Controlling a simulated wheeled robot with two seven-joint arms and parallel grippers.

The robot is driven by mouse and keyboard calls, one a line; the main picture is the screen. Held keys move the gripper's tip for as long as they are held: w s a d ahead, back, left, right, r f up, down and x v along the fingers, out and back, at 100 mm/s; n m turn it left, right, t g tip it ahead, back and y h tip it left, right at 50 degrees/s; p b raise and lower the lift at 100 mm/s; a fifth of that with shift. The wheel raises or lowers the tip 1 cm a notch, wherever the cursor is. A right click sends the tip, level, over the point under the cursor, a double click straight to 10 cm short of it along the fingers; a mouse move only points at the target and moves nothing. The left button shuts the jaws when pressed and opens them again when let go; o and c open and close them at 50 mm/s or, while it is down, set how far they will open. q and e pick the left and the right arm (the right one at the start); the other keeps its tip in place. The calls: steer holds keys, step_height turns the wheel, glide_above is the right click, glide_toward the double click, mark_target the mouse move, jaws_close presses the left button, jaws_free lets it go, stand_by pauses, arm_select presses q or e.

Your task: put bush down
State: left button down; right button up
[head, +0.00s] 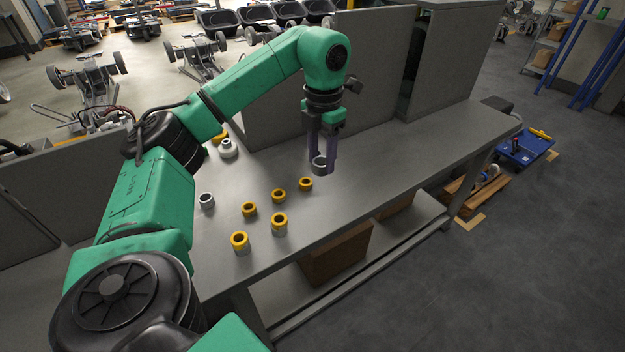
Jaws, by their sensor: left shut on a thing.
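My left gripper (322,163) points down over the grey bench and is shut on a grey ring-shaped bush (319,168). The bush is upright, low over the bench top; I cannot tell whether it touches. Just left of it and nearer to me stand several yellow-topped bushes, among them one at the right end (306,184), one in the middle (278,195) and one at the front (240,242). A plain grey bush (207,200) stands at their left. My right gripper is not in view.
The bench top (420,150) is clear to the right of my gripper. Grey upright panels (375,75) stand along its back. A white round part (228,148) and a yellow one sit near the back left. A cardboard box (335,257) is on the lower shelf.

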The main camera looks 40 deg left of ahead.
arm_select(q)
step_height(320, 180, up, 3)
steer(key=a+n, duration=0.2)
steer(key=n, duration=0.3)
steer(key=n+b, duration=0.2)
steer(key=b, duration=0.6)
glide_toward(313, 214)
step_height(313, 214, down, 6)
steer(key=shift+r, duration=0.1)
steer(key=shift+s, duration=0.1)
steer(key=shift+c, duration=1.8)
jaws_free()
step_height(313, 214, up, 12)
steer(key=p, duration=0.2)
